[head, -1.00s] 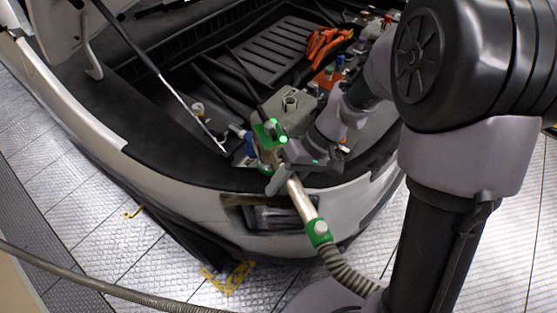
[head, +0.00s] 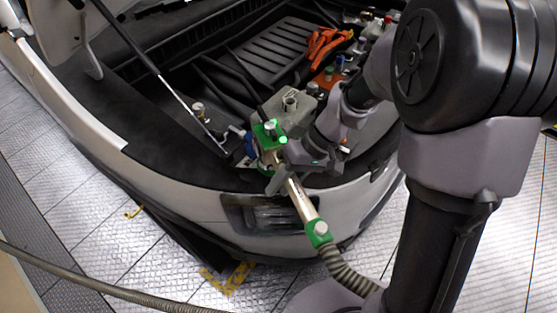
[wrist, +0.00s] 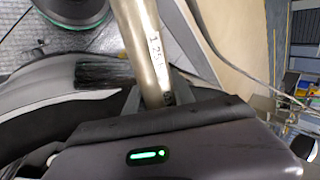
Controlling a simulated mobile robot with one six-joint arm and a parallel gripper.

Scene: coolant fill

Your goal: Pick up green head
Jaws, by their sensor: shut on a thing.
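The green head (head: 301,203) is a beige metal tube with a green block at its upper end and a green collar at its lower end, where a ribbed hose joins it. It slants over the front edge of the car's engine bay. My gripper (head: 277,178) is shut around the tube just below the upper green block. In the wrist view my gripper (wrist: 152,98) holds the tube of the green head (wrist: 140,45), which bears printed marks. The block's underside is hidden in the head view.
The open engine bay holds a grey housing (head: 290,103), several coloured caps and an orange part (head: 326,43). The white bumper (head: 190,205) lies below the tube. A grey hose (head: 110,287) runs along the lower left, over tiled floor.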

